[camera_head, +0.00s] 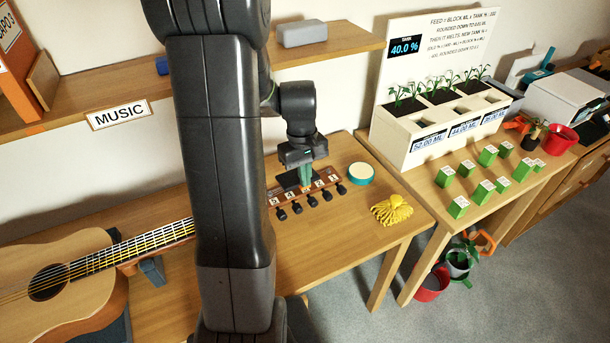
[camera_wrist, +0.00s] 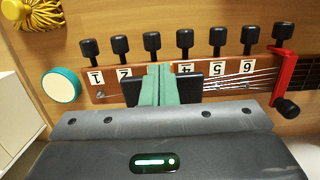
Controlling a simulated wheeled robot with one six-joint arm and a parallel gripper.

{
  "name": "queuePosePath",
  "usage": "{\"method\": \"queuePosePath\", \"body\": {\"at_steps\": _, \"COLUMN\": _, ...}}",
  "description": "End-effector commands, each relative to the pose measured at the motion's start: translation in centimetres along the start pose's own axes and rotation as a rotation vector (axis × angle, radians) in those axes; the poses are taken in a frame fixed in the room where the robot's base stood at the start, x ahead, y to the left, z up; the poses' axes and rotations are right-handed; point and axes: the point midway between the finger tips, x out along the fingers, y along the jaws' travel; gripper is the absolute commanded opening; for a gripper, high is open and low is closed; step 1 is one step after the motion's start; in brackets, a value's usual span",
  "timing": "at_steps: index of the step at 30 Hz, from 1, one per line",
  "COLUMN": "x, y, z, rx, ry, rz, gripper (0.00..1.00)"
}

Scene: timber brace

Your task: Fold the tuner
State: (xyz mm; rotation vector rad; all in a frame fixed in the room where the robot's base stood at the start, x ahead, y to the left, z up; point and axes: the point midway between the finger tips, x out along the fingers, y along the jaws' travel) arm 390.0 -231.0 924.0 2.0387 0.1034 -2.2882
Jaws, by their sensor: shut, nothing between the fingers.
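A flat black piece, which looks like the tuner (camera_wrist: 189,88), stands at the guitar's headstock (camera_wrist: 108,88). It shows on both sides of my gripper (camera_wrist: 158,88), whose green fingers hide its middle. In the head view the black piece (camera_head: 287,180) is just left of my gripper (camera_head: 306,183), which points down at the headstock. My fingers are shut together with nothing between them. They are right at the black piece; I cannot tell whether they touch it. The number 3 label is hidden in the wrist view.
Several black tuning pegs (camera_wrist: 183,41) line the headstock. A red capo (camera_wrist: 284,75) crosses the strings. A teal-rimmed round tin (camera_head: 360,174) and a yellow yarn bundle (camera_head: 391,210) lie nearby. A wooden shelf (camera_head: 330,43) is above. The table front on the right is clear.

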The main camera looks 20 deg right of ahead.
Motion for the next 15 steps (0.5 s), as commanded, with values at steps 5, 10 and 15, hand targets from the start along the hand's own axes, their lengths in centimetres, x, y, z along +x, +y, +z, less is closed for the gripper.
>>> {"method": "queuePosePath", "body": {"at_steps": 5, "x": 0.0, "y": 0.0, "z": 0.0, "rx": 0.000, "ry": 0.000, "rz": 0.000, "gripper": 0.00}}
{"method": "queuePosePath", "body": {"at_steps": 10, "x": 1.0, "y": 0.0, "z": 0.1, "rx": 0.000, "ry": -0.001, "rz": 0.000, "gripper": 0.00}}
{"method": "queuePosePath", "body": {"at_steps": 15, "x": 2.1, "y": 0.0, "z": 0.4, "rx": 0.000, "ry": 0.000, "rz": 0.000, "gripper": 0.00}}
